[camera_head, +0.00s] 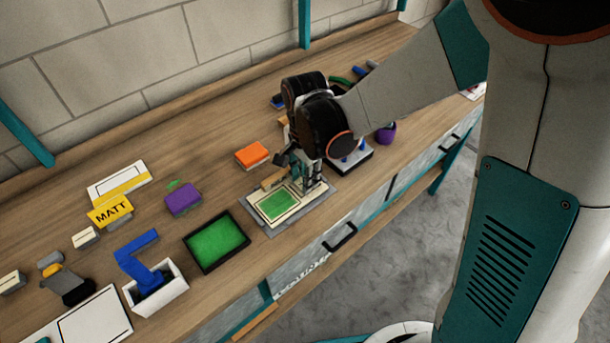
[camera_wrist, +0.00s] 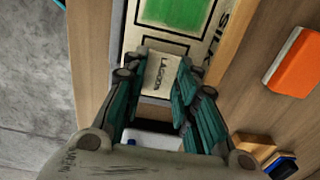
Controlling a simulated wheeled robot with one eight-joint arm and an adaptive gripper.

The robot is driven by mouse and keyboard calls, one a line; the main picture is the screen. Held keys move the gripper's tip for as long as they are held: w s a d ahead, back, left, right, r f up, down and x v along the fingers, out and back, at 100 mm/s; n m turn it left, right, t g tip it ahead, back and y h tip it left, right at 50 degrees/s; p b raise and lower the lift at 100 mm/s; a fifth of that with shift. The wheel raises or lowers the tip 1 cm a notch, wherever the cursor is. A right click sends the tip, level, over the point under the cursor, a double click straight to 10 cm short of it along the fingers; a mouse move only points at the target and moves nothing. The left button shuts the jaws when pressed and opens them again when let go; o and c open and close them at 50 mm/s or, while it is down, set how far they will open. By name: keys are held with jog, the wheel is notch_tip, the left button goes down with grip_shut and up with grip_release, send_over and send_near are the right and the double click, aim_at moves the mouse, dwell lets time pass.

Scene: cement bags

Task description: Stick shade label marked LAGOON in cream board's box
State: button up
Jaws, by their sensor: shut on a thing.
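The cream board (camera_wrist: 132,38) bears a green panel (camera_wrist: 172,12) and a black-outlined box (camera_wrist: 165,44) below it in the wrist view. In the head view the cream board (camera_head: 259,205) lies near the bench's front edge. My gripper (camera_wrist: 163,62) is shut on a cream label (camera_wrist: 158,88) that reads LAGOON. The label is at the outlined box's lower edge; I cannot tell whether it touches the board. In the head view my gripper (camera_head: 312,183) points down over the board's right end, and its fingers hide the label.
An orange block (camera_wrist: 295,62) lies right of the board in the wrist view. In the head view, a black-rimmed green tray (camera_head: 216,241), purple block (camera_head: 182,199), yellow MATT sign (camera_head: 110,211) and white box holding a blue item (camera_head: 157,290) stand to the left.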

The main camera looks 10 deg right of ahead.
jog(key=shift+f+b, duration=0.3)
jog(key=shift+f, duration=0.05)
dwell(0.8)
jog(key=o, duration=1)
jog(key=shift+r, duration=0.1)
jog(key=shift+s+r, duration=0.1)
jog(key=shift+r, duration=3.6)
